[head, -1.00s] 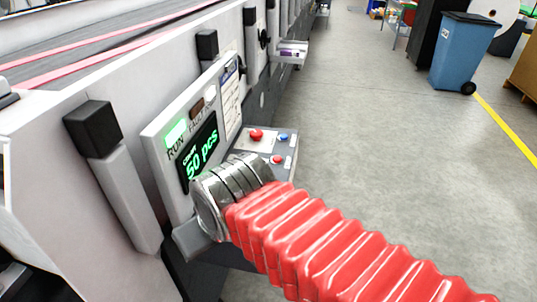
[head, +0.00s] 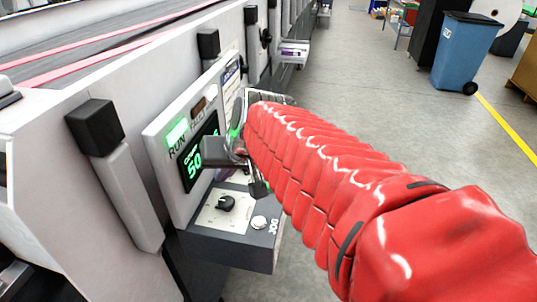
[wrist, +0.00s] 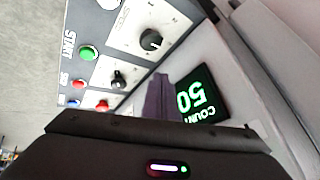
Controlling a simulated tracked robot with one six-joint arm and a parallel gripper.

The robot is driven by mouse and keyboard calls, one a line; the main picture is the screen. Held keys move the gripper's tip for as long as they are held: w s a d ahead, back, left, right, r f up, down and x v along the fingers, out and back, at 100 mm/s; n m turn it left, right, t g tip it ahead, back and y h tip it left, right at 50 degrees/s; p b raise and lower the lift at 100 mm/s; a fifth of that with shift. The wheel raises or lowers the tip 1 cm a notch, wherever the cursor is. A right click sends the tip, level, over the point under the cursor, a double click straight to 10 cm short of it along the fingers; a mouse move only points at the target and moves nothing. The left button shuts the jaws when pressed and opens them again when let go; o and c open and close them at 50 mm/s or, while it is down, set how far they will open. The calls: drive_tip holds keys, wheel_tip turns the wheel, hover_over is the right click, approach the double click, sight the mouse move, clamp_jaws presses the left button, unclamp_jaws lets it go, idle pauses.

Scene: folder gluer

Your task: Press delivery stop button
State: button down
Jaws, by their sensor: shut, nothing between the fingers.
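In the wrist view a sloped control panel (wrist: 130,30) carries a green button (wrist: 88,53) marked START. Beyond it is a small red button (wrist: 78,85) with a partly readable label, then a blue button (wrist: 72,102). A larger red button (wrist: 102,105) sits beside them, partly near my gripper's dark edge. I cannot read which one is the delivery stop. My gripper (wrist: 160,92) is shut and empty, near the lit count display (wrist: 200,98), apart from the red buttons in the picture. In the head view my gripper and arm hide the red buttons.
In the head view the display (head: 190,160) stands above the panel, with a lit RUN lamp (head: 177,132). A black knob (head: 226,202) and a white JOG button (head: 259,222) show at the near end. A blue bin (head: 463,52) stands far right; open floor lies between.

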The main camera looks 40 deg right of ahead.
drive_tip(key=w+d+r+m+t+h, duration=0.1)
drive_tip(key=w+d+m, duration=0.1)
drive_tip(key=d, duration=0.9)
drive_tip(key=w+d+r+m+h, duration=0.1)
drive_tip(key=w+d+m, duration=0.2)
drive_tip(key=d, duration=0.8)
drive_tip(key=shift+r+m+t+h, duration=0.15)
drive_tip(key=shift+m+t+h, duration=0.2)
drive_tip(key=shift+m, duration=0.65)
drive_tip(key=shift+f, duration=4.4)
drive_tip(key=shift+f, duration=0.35)
